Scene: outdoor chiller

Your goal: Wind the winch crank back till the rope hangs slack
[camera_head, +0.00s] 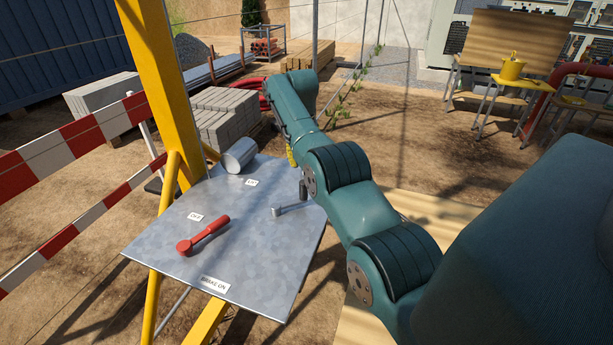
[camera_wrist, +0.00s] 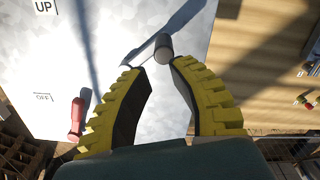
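The winch crank (camera_head: 278,210) is a grey metal arm on the steel plate (camera_head: 165,235), with a dark upright handle (camera_head: 303,189) at its outer end. In the wrist view the round end of the handle (camera_wrist: 163,48) lies ahead of the gap between my fingertips. My gripper (camera_wrist: 158,68) is open, its yellow-backed fingers apart; contact with the handle cannot be told. In the head view my arm mostly hides the gripper; only a yellow bit shows. A red lever (camera_head: 203,236) lies across the plate, its knob toward the front left. I cannot make out the rope clearly.
A grey cylinder (camera_head: 240,155) sits at the plate's back edge, near the "UP" label (camera_head: 251,183). "OFF" (camera_head: 195,217) and "BRAKE ON" (camera_head: 215,284) labels are also on the plate. A yellow post (camera_head: 158,80) and red-white barrier (camera_head: 75,138) stand left.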

